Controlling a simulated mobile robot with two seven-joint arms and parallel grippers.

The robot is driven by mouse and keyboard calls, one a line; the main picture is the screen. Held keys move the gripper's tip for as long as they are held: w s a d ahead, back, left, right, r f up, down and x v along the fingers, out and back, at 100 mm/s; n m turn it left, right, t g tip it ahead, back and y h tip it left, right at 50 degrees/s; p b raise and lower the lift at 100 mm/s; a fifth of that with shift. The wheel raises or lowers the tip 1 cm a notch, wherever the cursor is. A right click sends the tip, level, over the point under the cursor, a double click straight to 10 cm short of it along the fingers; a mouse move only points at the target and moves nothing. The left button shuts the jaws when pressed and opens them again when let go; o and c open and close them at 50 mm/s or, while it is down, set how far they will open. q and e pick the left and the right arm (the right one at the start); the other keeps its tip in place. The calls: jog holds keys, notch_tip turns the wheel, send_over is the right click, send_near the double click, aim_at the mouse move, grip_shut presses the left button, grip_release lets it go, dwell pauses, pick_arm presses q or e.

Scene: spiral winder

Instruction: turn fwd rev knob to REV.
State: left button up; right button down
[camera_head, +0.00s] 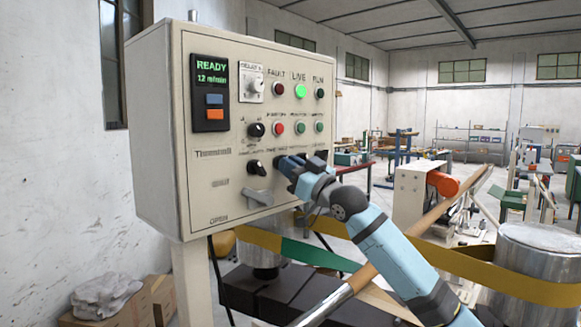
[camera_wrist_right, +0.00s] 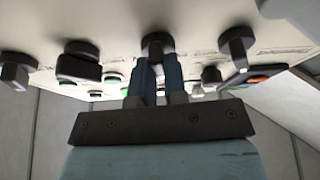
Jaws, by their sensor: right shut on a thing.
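The control panel (camera_head: 225,195) is a cream box with lamps, buttons and a lower row of black knobs. My right gripper (camera_head: 287,165) comes in from the right and is shut on a knob in that row. In the right wrist view, this black knob (camera_wrist_right: 157,41) sits between the two blue fingers, at their tips. I take it for the fwd rev knob; its label is unreadable here, and in the head view the gripper hides it. The knob's pointing direction cannot be told. My left gripper is in neither view.
Another black knob (camera_head: 256,167) is left of the gripper, with a selector (camera_head: 256,130) above it. Close by are a red button (camera_head: 277,128), a green lamp (camera_head: 300,91) and a READY display (camera_head: 211,73). A yellow belt (camera_head: 520,285) and metal drum lie below right.

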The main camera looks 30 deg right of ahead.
jog(key=shift+a+r+m+t+h+p, duration=0.1)
jog(key=shift+m+h+p, duration=0.95)
jog(key=shift+m+p, duration=0.75)
jog(key=shift+d+f+m+t+h+p, duration=0.1)
jog(key=shift+m+h+p, duration=1.05)
jog(key=shift+m, duration=1.2)
jog(key=shift+a+r+m+t+h+p, duration=0.1)
jog(key=shift+m+h+p, duration=0.8)
jog(key=shift+m+p, duration=0.95)
jog(key=shift+m, duration=0.3)
jog(key=c, duration=1.2)
grip_release()
jog(key=shift+o, duration=0.2)
jog(key=shift+s, duration=0.1)
